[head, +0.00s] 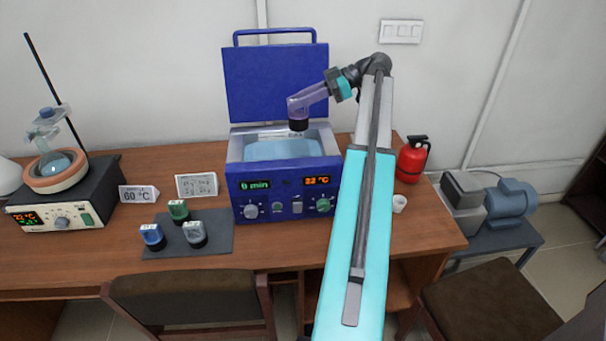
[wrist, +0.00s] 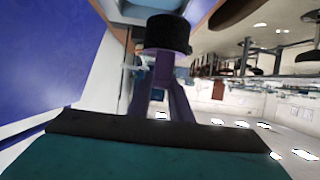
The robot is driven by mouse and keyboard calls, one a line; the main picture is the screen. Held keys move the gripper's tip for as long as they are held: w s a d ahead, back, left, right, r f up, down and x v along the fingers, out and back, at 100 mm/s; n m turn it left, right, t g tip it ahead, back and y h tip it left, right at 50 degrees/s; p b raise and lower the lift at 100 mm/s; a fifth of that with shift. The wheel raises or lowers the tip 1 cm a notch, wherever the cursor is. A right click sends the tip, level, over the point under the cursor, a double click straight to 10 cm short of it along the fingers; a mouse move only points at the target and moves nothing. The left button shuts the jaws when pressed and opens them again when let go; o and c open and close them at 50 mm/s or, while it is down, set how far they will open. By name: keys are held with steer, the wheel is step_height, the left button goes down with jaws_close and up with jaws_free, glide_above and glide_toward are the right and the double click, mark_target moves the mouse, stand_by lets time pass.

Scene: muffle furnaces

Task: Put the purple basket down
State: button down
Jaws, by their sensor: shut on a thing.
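The purple basket (head: 307,98) is at the end of my arm in the head view, a translucent purple piece with a dark round end pointing down. It is held above the right part of the open blue bath (head: 288,199), clear of the water surface. My gripper (head: 327,86) is shut on it; the fingertips are hard to make out. In the wrist view the purple basket (wrist: 163,75) shows as purple struts leading to a black cylinder. The bath's blue lid (head: 275,84) stands raised behind it.
A dark mat (head: 210,247) with green, blue and grey pieces lies left of the bath. Two small cards stand behind it. A stirrer with a flask (head: 60,200) is at far left.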

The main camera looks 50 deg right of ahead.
steer(key=shift+s+d, duration=0.4)
steer(key=shift+d, duration=0.05)
step_height(320, 180, down, 14)
steer(key=p, duration=0.4)
stand_by(0.5)
steer(key=shift+f, duration=0.1)
steer(key=shift+f+p, duration=0.7)
steer(key=shift+f, duration=1.2)
steer(key=shift+f, duration=0.1)
steer(key=c, duration=1.9)
jaws_free()
